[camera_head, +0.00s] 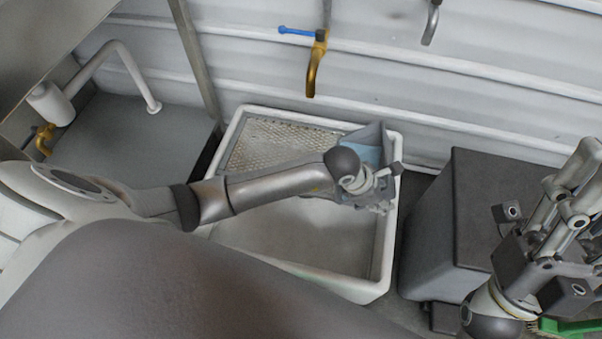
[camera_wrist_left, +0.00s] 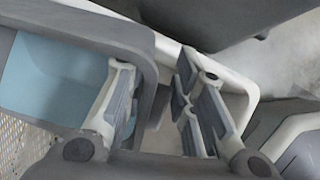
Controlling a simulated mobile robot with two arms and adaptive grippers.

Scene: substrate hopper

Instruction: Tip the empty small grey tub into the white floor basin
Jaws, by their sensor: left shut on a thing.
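The small grey tub (camera_head: 374,134) is over the back right part of the white floor basin (camera_head: 322,284). Its corner points up and it looks tilted; a pale blue patch shows inside. In the left wrist view the tub (camera_wrist_left: 140,32) fills the upper left, with the pale blue area inside its grey wall. My left gripper (camera_head: 376,186) is shut on the tub's wall, one finger on each side, and hides part of the tub. My right gripper (camera_head: 575,180) is at the right edge, apart from the tub; its finger gap is unclear.
A perforated plate (camera_head: 275,142) covers the back left of the basin. A dark grey box (camera_head: 480,195) stands right of the basin. A tap with a blue handle (camera_head: 316,62) hangs on the white wall behind. A white pipe (camera_head: 118,62) rises at the left.

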